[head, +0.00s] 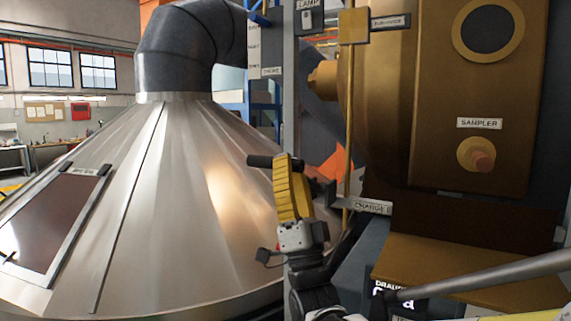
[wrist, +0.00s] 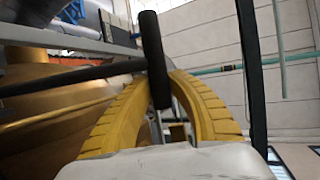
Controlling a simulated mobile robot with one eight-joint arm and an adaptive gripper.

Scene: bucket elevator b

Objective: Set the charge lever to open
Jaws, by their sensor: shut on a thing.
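My gripper (head: 290,168), with yellow ribbed fingers, is raised beside the silver cone near the middle of the head view. It is shut on the black grip of a lever (head: 261,161), whose end sticks out to the left of the fingers. In the wrist view the black lever grip (wrist: 152,45) stands between the curved yellow fingers (wrist: 165,82), and a dark rod (wrist: 70,80) runs from it to the left. A CHARGE label (head: 372,206) sits right of the gripper, below the bronze housing. The fingers hide part of the grip; the lever's joint is unclear.
The large silver cone (head: 130,190) fills the left. The bronze housing (head: 465,90) with a SAMPLER knob (head: 476,155) stands at the right. A grey rod (head: 480,279) crosses the lower right. A thin vertical brass rod (head: 350,110) stands just right of the gripper.

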